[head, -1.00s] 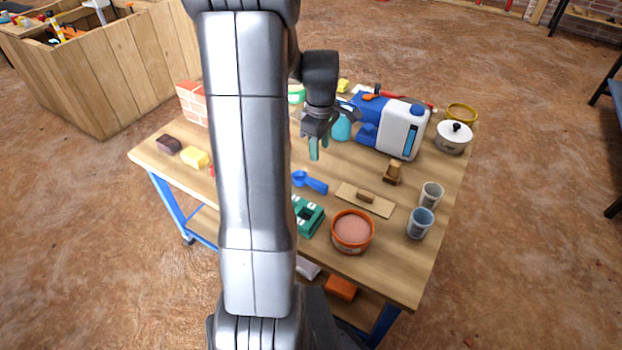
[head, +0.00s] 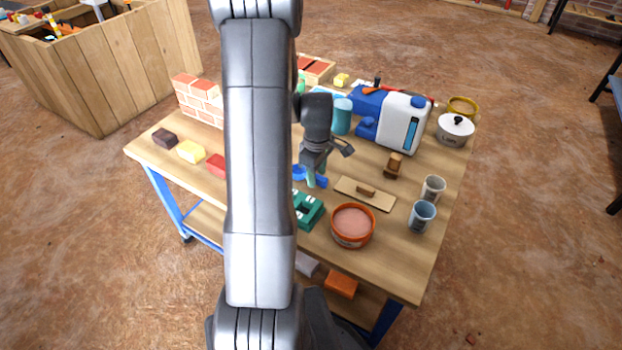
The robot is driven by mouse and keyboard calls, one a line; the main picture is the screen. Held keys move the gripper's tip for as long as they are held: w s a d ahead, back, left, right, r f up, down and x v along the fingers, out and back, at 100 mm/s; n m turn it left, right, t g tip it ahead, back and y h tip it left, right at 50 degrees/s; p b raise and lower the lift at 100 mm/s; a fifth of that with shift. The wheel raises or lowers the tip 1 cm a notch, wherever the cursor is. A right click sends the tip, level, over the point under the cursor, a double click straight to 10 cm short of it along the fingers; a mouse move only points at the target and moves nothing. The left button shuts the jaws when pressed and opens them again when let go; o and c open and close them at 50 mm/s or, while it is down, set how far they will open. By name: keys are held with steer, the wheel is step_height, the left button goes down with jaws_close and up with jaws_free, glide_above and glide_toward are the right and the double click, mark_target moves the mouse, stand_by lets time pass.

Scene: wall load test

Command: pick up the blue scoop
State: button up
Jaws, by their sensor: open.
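The blue scoop (head: 321,182) lies on the wooden table, left of the middle of the table top. Its bowl end is at the left beside my arm, and its handle points right. My gripper (head: 316,181) is open, pointing down right over the scoop, and its fingers hide part of it. I cannot tell whether the fingers touch the scoop or hover just above it.
Close by are a green block-like part (head: 308,210), an orange tub (head: 352,226) and a wooden float (head: 365,194). A white and blue jug (head: 402,124), a lidded pot (head: 455,130) and two cups stand farther right. My arm hides part of the table.

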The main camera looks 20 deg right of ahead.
mark_target(317, 176)
jaws_close()
step_height(317, 176, up, 10)
steer(key=p, duration=0.2)
stand_by(0.4)
